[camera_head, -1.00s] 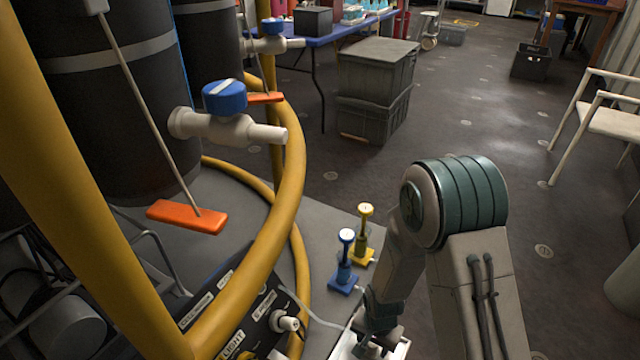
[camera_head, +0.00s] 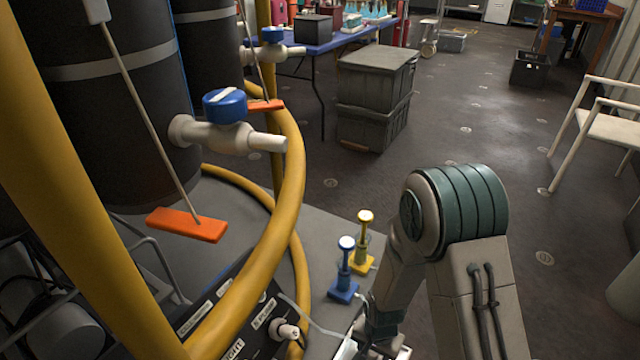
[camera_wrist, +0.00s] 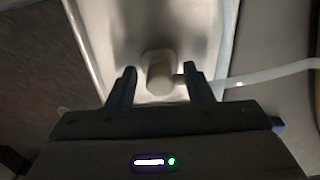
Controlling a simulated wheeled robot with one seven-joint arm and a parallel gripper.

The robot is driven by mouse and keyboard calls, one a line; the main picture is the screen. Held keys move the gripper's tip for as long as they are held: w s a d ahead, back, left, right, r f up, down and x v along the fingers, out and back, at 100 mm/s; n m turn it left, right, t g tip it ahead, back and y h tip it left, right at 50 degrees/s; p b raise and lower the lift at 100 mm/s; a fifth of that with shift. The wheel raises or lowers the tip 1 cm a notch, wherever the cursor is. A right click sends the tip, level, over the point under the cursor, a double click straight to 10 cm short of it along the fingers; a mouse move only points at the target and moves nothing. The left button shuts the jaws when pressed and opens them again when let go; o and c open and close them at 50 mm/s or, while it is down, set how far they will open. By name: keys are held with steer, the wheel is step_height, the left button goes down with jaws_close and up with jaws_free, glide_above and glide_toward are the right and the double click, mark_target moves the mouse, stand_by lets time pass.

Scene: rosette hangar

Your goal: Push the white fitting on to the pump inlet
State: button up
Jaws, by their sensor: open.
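In the wrist view, a pale, short cylindrical fitting (camera_wrist: 160,72) stands between the fingers of my gripper (camera_wrist: 160,87), which is open around it. The fitting lies over a light metal tray (camera_wrist: 205,25). A thin whitish tube (camera_wrist: 270,75) runs off to the right from beside it. Whether the fingers touch the fitting is unclear in this dim, blurred view. In the head view, my gripper is low in the picture and mostly hidden by my arm.
Blue (camera_head: 344,285) and yellow (camera_head: 363,255) plunger-like parts stand left of my arm. A thick yellow hose (camera_head: 285,200) and a white valve with a blue cap (camera_head: 225,130) are at the left. Grey stacked crates (camera_head: 375,95) stand behind; the floor to the right is mostly clear.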

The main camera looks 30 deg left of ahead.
jaws_close()
steer(key=shift+r, duration=0.15)
steer(key=shift+r+p, duration=2.25)
steer(key=shift+r, duration=0.6)
steer(key=shift+s, duration=0.1)
